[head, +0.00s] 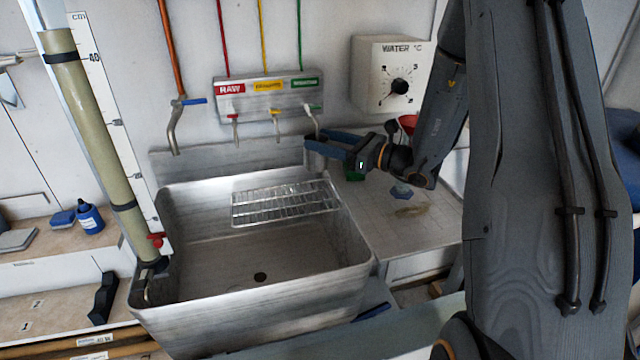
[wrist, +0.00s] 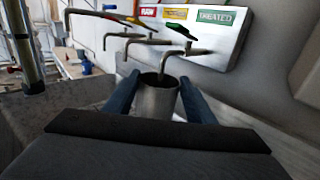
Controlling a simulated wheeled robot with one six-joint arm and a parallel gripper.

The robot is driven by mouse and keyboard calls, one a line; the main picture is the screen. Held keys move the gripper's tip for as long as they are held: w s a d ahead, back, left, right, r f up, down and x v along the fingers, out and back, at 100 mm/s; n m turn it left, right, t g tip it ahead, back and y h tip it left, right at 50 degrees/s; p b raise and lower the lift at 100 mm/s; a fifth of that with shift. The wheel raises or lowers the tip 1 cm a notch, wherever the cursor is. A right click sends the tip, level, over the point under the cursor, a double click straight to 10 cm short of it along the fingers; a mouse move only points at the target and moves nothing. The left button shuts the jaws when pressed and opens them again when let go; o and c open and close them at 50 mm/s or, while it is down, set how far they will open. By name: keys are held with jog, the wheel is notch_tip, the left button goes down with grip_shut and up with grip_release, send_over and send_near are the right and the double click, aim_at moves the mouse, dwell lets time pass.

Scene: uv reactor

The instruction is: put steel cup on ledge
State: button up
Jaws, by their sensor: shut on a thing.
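My gripper (head: 335,148) is shut on the steel cup (head: 315,160), above the back right corner of the sink. In the wrist view the steel cup (wrist: 155,100) is upright between the two blue fingers. The spout of the tap under the green TREATED label (wrist: 217,15) comes down at the cup's mouth; I cannot tell whether its tip is inside. The cup's inside looks dark, and its contents cannot be made out.
The steel sink (head: 255,315) holds a wire rack (head: 285,203) at its back. Taps stand out from the wall panel (head: 265,87). A tall tube (head: 95,140) stands at the sink's left.

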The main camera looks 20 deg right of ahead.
jog(key=shift+f+p, duration=0.85)
jog(key=shift+f, duration=3.65)
jog(key=shift+f, duration=0.15)
jog(key=o, duration=1.2)
